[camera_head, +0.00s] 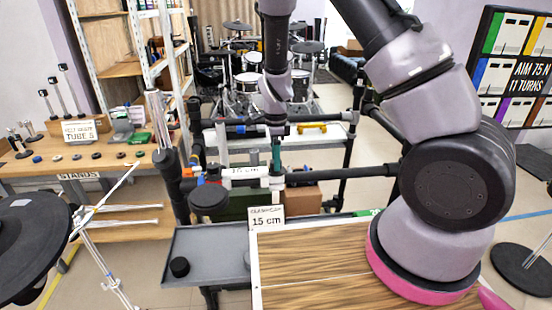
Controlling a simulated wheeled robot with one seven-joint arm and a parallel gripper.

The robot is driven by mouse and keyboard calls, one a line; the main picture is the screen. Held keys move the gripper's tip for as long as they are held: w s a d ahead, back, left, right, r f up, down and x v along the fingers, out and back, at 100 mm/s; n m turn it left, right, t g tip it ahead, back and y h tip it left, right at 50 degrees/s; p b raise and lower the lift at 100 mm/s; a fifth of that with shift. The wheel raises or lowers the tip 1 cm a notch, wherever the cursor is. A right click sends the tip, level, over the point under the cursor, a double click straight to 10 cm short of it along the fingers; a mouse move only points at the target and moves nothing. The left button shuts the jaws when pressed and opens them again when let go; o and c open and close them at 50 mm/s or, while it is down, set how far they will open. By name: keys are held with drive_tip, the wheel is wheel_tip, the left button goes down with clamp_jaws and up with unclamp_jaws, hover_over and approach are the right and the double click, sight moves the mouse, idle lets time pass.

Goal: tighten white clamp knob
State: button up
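A white clamp (272,182) sits on the horizontal black tube (345,173) of a rack, near the picture's middle. Its knob is too small to make out clearly. Another white clamp piece (222,135) shows higher up and to the left on the rack. My gripper (277,131) points down from above, over the rack and above the lower white clamp. A teal upright piece (276,156) shows between the gripper and that clamp. My gripper's fingers are too small and blended with the rack to tell whether they are open, shut or touching anything.
A black round pad (208,199) stands left of the clamp. A grey tray (215,242) holds a black puck (179,266). A "15 cm" card (266,219) stands behind the wooden top (340,265). Drums stand behind.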

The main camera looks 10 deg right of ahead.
drive_tip(key=shift+o, duration=0.3)
wheel_tip(320, 180, up, 11)
idle(0.5)
